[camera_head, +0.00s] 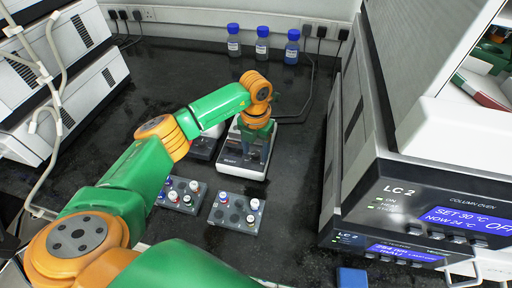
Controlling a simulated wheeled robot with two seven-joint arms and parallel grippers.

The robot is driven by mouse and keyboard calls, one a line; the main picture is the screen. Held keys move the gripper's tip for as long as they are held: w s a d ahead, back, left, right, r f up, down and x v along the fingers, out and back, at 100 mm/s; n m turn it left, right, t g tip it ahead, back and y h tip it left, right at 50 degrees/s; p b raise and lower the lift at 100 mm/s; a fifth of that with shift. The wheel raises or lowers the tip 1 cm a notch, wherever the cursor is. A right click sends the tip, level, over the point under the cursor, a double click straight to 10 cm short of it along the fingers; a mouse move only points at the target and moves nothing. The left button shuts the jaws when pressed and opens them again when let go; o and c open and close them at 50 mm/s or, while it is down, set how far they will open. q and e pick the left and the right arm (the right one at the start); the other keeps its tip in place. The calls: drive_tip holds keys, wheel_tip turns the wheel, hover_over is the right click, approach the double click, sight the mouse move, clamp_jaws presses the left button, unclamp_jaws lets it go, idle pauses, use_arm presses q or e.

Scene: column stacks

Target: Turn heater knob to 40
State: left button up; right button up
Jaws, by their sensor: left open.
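A small heater unit (234,166), pale with a dark front panel, stands on the dark bench near the middle of the view. My left gripper (259,151) points down over the right part of its top, with its fingers apart. The gripper and wrist cover part of the heater. I cannot make out the knob or its setting, or whether the fingers touch the unit. My right gripper does not show.
Another small device (204,146) stands just left of the heater. Two grey vial racks (222,219) (180,206) lie in front. Blue-capped bottles (262,47) stand at the back. A tall LC-2 stack (380,205) rises on the right, white stacked units (80,95) on the left.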

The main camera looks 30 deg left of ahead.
use_arm(q)
drive_tip(key=shift+s+r, duration=0.1)
clamp_jaws()
drive_tip(key=shift+m, duration=0.4)
drive_tip(key=shift+m+b, duration=0.65)
drive_tip(key=shift+m, duration=0.35)
drive_tip(key=m+b, duration=0.1)
drive_tip(key=m, duration=0.1)
drive_tip(key=shift+m, duration=0.3)
drive_tip(key=m+b, duration=0.2)
drive_tip(key=m, duration=0.4)
drive_tip(key=m+b, duration=0.1)
drive_tip(key=m, duration=0.5)
drive_tip(key=shift+a+m, duration=0.1)
drive_tip(key=shift+m, duration=0.2)
drive_tip(key=m, duration=0.5)
drive_tip(key=shift+m+b, duration=0.3)
drive_tip(key=shift+m, duration=0.3)
